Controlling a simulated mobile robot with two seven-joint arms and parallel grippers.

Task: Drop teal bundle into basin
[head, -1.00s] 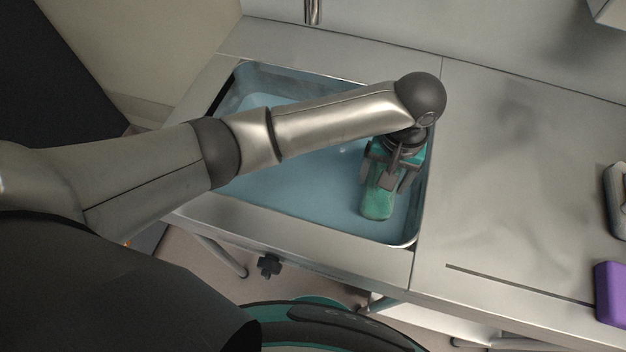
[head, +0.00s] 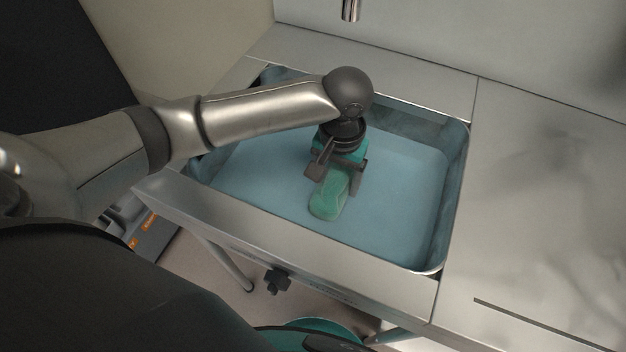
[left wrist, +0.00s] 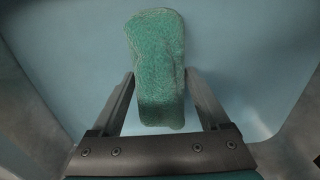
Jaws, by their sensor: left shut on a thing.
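The teal bundle (head: 328,200) is a fuzzy, elongated roll. My left gripper (head: 338,178) is shut on it, with the bundle hanging between the fingers over the middle of the basin. In the left wrist view the bundle (left wrist: 158,65) sits between the two fingers of my left gripper (left wrist: 160,85), with blue around it. The basin (head: 400,215) is a rectangular metal-rimmed sink with a light blue inside, set in the counter. I cannot tell how far the bundle is above the basin's floor. My right gripper is in neither view.
A steel counter (head: 540,200) lies clear to the right of the basin. A tap spout (head: 350,10) hangs behind the basin at the back wall. A dark knob (head: 277,281) sticks out below the basin's front edge.

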